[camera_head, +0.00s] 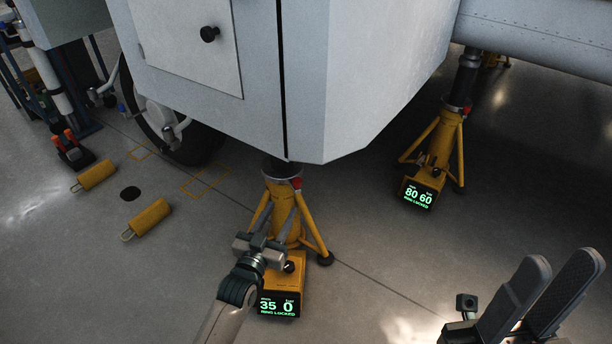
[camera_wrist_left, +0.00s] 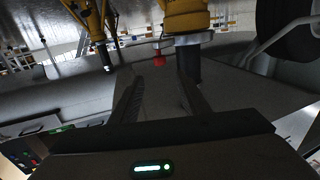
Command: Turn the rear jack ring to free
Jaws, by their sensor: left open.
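A yellow tripod jack (camera_head: 284,222) stands under the grey body in the middle of the head view. Its display (camera_head: 278,304) reads 35, 0 and RING LOCKED. Its grey ring (camera_head: 281,172) sits at the top with a red tab (camera_head: 297,183). In the left wrist view the picture is inverted, with the ring (camera_wrist_left: 190,39) and red tab (camera_wrist_left: 158,60) beyond the fingers. My left gripper (camera_head: 276,217) is open and empty, in front of this jack and below the ring. My right gripper (camera_head: 562,268) is at the lower right, its fingers apart and empty.
A second yellow jack (camera_head: 440,145) stands farther right; its display (camera_head: 418,194) reads 80, 60 and RING LOCKED. The grey body (camera_head: 370,70) overhangs the near jack. Floor between the jacks is clear.

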